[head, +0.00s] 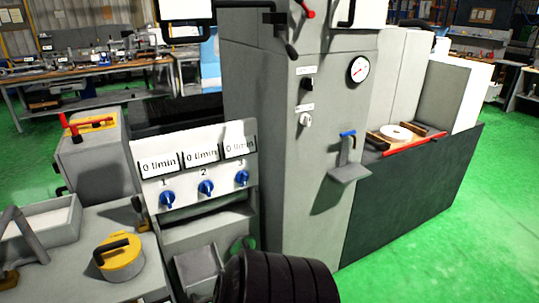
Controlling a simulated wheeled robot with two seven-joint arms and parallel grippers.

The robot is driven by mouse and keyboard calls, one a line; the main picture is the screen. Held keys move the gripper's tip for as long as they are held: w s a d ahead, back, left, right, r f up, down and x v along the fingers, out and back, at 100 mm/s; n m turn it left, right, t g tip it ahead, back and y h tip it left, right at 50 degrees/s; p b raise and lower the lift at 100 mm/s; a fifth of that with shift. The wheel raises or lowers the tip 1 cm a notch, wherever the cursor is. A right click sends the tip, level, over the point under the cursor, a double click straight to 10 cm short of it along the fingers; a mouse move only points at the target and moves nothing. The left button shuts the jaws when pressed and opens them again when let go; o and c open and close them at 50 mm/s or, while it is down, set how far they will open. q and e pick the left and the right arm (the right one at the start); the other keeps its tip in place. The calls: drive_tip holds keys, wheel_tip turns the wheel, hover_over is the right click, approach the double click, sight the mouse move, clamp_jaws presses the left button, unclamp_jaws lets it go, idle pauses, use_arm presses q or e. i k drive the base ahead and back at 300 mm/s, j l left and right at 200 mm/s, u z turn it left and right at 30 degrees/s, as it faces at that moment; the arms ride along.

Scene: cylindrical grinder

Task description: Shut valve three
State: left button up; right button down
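A light panel (195,165) holds three blue valve knobs in a row, numbered 1, 2 and 3. Valve three (242,178) is the rightmost knob, below its number. Valve two (206,188) is in the middle and valve one (167,199) is on the left. Above each knob is a display reading 0 l/min, including the one above valve three (240,147). The knobs are too small to tell their exact turn. Neither of my grippers can be made out in the head view.
A tall grey cabinet (265,110) with a round gauge (358,69) stands right of the panel. A black ribbed part (275,280) fills the bottom centre, in front of the panel's lower right. A yellow round cap (122,262) is at lower left. Green floor is clear at right.

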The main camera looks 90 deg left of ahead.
sight(241, 177)
drive_tip(key=u, duration=2.5)
